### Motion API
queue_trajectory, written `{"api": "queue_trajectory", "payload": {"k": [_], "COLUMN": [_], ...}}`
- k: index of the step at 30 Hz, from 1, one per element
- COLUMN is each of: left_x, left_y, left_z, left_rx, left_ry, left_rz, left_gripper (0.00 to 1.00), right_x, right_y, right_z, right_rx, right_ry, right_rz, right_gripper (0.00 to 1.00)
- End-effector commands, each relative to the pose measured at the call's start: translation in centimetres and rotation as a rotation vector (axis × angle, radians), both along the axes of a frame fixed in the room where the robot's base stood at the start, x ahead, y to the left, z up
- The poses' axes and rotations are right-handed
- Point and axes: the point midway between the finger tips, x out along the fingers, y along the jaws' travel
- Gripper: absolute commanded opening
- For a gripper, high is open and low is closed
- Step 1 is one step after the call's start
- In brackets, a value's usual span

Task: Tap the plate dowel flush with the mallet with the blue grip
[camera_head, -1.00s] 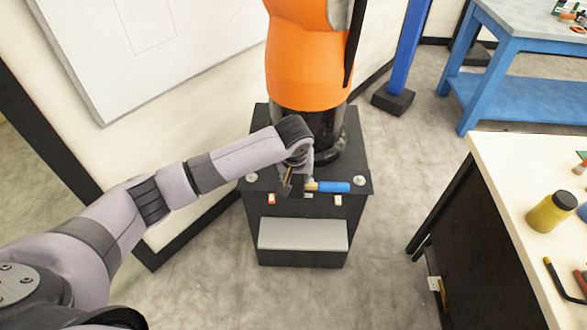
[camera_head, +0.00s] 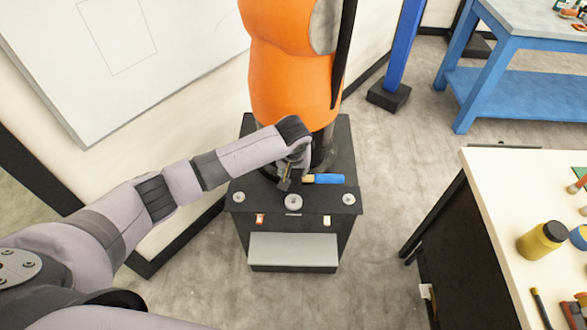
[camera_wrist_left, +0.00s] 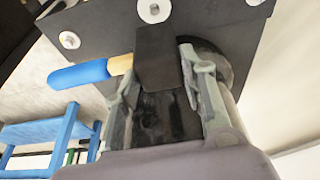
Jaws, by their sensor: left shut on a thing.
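The mallet's blue grip (camera_head: 329,179) points right in the head view, with a short wooden part next to my gripper. Its dark head (camera_head: 284,185) hangs at my left gripper (camera_head: 292,168). In the left wrist view the fingers (camera_wrist_left: 165,72) are shut on the mallet's black head (camera_wrist_left: 155,50), and the blue grip (camera_wrist_left: 80,75) sticks out left. The middle round metal piece (camera_head: 293,202) on the dark plate (camera_head: 265,201), probably the plate dowel, lies just in front of the mallet head. I cannot tell how far it stands out. My right gripper is out of view.
The plate tops a dark pedestal (camera_head: 293,231) under an orange robot arm (camera_head: 290,90). Two smaller discs (camera_head: 238,197) (camera_head: 348,199) sit near its front corners. A cream table (camera_head: 500,200) with a yellow bottle (camera_head: 541,240) stands right. A blue bench (camera_head: 510,80) is behind.

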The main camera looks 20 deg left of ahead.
Motion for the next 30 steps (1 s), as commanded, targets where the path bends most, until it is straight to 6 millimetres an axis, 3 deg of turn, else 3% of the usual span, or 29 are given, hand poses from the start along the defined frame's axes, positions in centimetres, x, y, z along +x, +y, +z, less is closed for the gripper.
{"api": "queue_trajectory", "payload": {"k": [2,15,30], "left_x": [0.0,0.0,0.0], "left_y": [0.0,-0.1,0.0], "left_z": [0.2,-4.5,-4.9], "left_rx": [-0.001,-0.001,-0.001], "left_ry": [0.001,0.000,-0.001], "left_rz": [0.001,0.001,0.000], "left_gripper": [0.02,0.02,0.02], "right_x": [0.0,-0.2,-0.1], "right_y": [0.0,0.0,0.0], "right_z": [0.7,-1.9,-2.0], "right_rx": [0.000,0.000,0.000], "right_ry": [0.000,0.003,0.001], "right_rz": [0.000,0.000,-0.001], "right_gripper": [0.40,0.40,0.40]}}
